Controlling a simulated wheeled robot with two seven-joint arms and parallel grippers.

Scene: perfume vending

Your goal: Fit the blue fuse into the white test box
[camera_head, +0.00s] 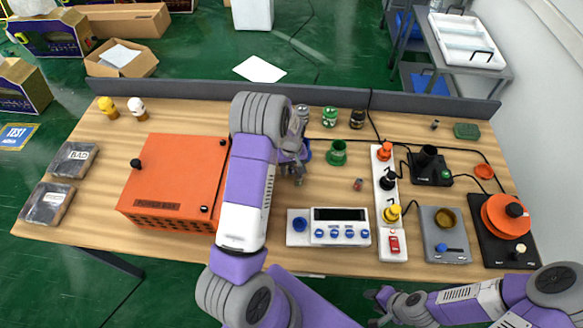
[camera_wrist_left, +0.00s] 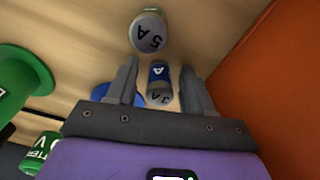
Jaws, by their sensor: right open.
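My left gripper (camera_head: 298,172) hangs over the middle of the table, right of the orange box. The fuse is hidden in the head view. The white test box (camera_head: 328,240), with a dark display and blue knobs, stands near the table's front edge, below the left gripper in the picture. My right gripper (camera_head: 375,307) is open and empty beyond the front edge.
The orange box (camera_head: 170,180) stands left of my left arm. A larger grey cylinder marked 5 A (camera_wrist_left: 149,32) is beyond the fingers. A green cup (camera_head: 337,153), a small red piece (camera_head: 358,184) and a white switch strip (camera_head: 391,215) stand to the right.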

